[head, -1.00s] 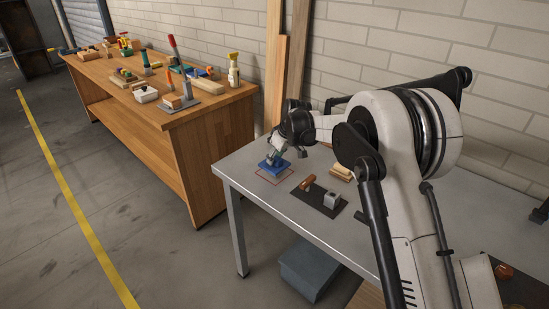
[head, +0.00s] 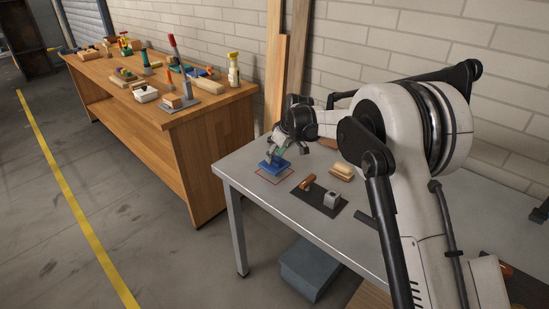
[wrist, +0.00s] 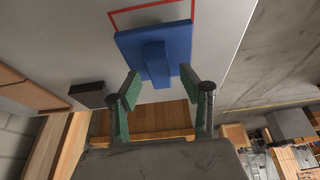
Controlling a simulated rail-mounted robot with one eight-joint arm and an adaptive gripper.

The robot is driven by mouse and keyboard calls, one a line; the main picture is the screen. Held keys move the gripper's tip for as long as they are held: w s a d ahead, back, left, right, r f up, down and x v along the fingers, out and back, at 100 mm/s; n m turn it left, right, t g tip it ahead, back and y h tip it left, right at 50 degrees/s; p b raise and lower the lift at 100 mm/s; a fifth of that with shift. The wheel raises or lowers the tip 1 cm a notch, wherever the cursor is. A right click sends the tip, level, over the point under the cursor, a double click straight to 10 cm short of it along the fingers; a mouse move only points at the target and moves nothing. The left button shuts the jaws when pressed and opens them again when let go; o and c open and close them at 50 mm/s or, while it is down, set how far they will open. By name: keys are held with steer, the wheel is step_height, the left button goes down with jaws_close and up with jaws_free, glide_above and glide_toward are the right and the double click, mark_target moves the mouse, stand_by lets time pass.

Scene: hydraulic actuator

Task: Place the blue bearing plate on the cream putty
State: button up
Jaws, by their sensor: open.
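The blue bearing plate (head: 271,167) lies on the grey table near its left end, at the red outline. In the wrist view the blue plate (wrist: 181,38) carries a raised blue block across its middle. My gripper (head: 279,153) is just above the plate. In the wrist view my gripper (wrist: 159,80) is open, with one green-padded finger on each side of the block's near end and gaps beside it. A cream-topped piece (head: 342,169), which looks like the cream putty, sits on the table to the right of the plate. It is not clear in the wrist view.
A dark mat (head: 319,199) with a brown-handled tool (head: 307,183) and a grey block (head: 332,199) lies in front of the cream piece. A wooden workbench (head: 208,160) with tools stands at left. Boards (head: 275,80) lean on the brick wall. The table's front edge is close.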

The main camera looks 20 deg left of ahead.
steer(key=v, duration=1)
steer(key=shift+r, duration=0.25)
steer(key=shift+d, duration=0.1)
steer(key=s+d+r+m+t+h, duration=0.1)
steer(key=s+d+r+m, duration=0.1)
steer(key=s+d+r, duration=0.5)
steer(key=s+d+r+m+t, duration=0.1)
steer(key=s+d+r+m, duration=0.15)
steer(key=d, duration=0.85)
steer(key=s+d+r+m+t+h, duration=0.1)
steer(key=s+d+r+m, duration=0.1)
steer(key=s+d+r, duration=0.5)
steer(key=s+d+f+m+t+h, duration=0.1)
steer(key=s+d+f+m, duration=0.2)
steer(key=s+d, duration=0.6)
steer(key=s+d+f+m+t+h, duration=0.1)
steer(key=s+d+f+m, duration=0.3)
steer(key=s+d, duration=0.6)
steer(key=s+f, duration=0.2)
steer(key=s, duration=0.3)
